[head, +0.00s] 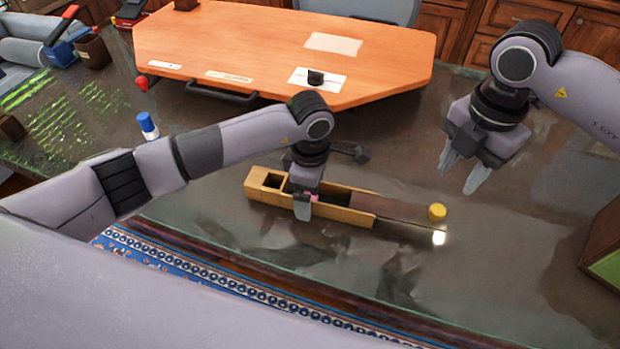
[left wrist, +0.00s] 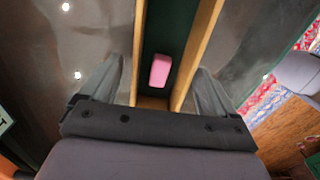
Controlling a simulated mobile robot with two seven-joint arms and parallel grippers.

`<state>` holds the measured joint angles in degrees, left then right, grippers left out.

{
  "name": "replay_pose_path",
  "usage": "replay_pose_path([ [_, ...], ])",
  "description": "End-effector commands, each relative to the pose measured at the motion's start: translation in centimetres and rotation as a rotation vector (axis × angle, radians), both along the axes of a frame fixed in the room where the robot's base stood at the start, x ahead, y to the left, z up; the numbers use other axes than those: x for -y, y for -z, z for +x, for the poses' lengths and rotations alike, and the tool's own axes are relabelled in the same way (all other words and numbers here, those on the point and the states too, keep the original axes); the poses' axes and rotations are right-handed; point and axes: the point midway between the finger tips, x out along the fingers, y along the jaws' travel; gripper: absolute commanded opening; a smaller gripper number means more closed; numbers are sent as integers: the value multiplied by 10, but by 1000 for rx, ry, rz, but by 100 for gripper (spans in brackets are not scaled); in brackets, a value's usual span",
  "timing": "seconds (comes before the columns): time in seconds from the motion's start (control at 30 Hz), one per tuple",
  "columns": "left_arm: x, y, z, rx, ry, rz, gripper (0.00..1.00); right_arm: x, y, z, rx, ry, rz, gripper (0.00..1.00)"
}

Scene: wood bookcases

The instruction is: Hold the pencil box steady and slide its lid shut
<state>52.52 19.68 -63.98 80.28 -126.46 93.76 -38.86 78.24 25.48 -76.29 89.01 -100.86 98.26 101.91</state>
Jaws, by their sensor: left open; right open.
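The wooden pencil box (head: 345,214) lies on the dark glossy tabletop, long side running left to right. Its brown lid (head: 395,208) sticks far out of the right end, leaving much of the box open. A yellow knob (head: 437,212) stands at the lid's outer end. A pink eraser (left wrist: 160,70) lies inside on the green lining in the left wrist view. My left gripper (head: 304,196) is open, its fingers on either side of the box walls; contact is unclear. My right gripper (head: 466,172) is open and empty, above the table beyond and right of the knob.
An orange desk board (head: 240,45) with papers lies behind the box. A blue-and-white cylinder (head: 148,126) stands at the left, and a green-and-brown object (head: 604,245) at the right edge. The tabletop around the lid's outer end is clear.

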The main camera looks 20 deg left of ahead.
Motion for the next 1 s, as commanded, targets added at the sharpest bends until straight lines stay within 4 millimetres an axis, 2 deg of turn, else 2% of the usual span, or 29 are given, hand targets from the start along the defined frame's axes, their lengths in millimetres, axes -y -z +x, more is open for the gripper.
replay_pose_path([
  [0.3, 0, 4, 0, 0, 0, -1, 89, 0, 0, 0, 0, 0, 0, 43],
  [0.37, 0, 4, 0, 0, 0, -1, 73, 0, 0, 0, 0, 0, 0, 43],
  [0.5, 0, 4, 0, 0, 0, -1, 28, 0, 0, 0, 0, 0, 0, 43],
  [0.53, 0, 4, 0, 0, 0, -1, 23, 0, 0, 0, 0, 0, 0, 43],
  [0.6, 0, 3, 0, 0, 0, -1, 23, 0, 0, 0, 0, 0, 0, 55],
  [0.87, 0, 3, 0, 0, 0, -1, 23, -1, 1, -1, -3, -7, 5, 55],
  [1.0, 0, 3, 0, 0, 0, -1, 23, -8, 7, -7, -31, -78, 54, 55],
])
